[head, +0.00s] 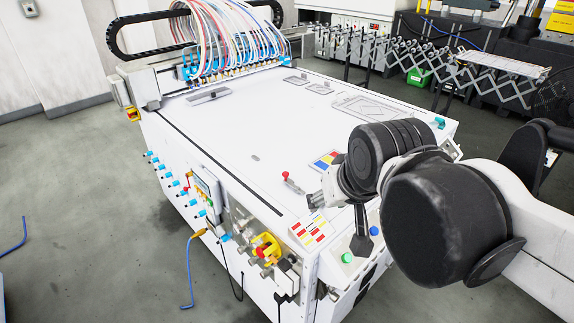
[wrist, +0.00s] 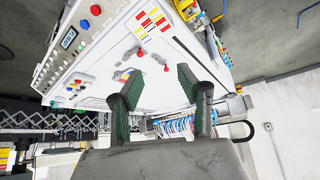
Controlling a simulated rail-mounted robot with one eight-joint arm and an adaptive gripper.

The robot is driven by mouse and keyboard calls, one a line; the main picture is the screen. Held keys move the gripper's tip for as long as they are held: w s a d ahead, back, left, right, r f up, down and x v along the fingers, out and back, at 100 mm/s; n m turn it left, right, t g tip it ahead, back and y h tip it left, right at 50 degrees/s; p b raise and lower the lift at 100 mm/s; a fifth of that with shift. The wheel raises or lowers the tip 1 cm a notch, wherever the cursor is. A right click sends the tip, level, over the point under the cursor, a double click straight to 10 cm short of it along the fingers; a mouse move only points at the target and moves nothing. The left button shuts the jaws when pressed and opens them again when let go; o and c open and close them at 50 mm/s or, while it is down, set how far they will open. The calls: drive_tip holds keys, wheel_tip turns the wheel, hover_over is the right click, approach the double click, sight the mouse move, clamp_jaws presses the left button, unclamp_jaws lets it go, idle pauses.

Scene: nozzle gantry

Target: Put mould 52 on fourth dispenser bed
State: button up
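My gripper (wrist: 160,72) is open and empty in the wrist view, its two green-padded fingers well apart. In the head view my arm's end is over the front right of a white machine table (head: 240,135), with the fingers not clearly shown. On the table lie a long grey bar-like piece (head: 208,96) at the back left, two small flat plates (head: 295,80) (head: 320,88) at the back, and a larger flat frame (head: 370,108) at the right. No number is readable, so I cannot tell which is mould 52 or which place is the fourth bed.
A nozzle gantry with coloured hoses (head: 225,45) spans the table's back. A red-handled lever (head: 287,178) stands near the front, beside a coloured label (head: 327,160). Buttons (head: 347,257) line the front panel. The table's middle is largely clear. A roller conveyor (head: 400,50) stands behind.

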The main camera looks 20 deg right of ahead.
drive_tip(key=shift+s+a+f+n+t, duration=0.15)
drive_tip(key=shift+s+a+f+n, duration=0.1)
drive_tip(key=shift+s+f, duration=0.35)
drive_tip(key=shift+s+a+f+n+t, duration=0.2)
drive_tip(key=shift+s+f, duration=0.15)
drive_tip(key=shift+s, duration=0.3)
idle(0.4)
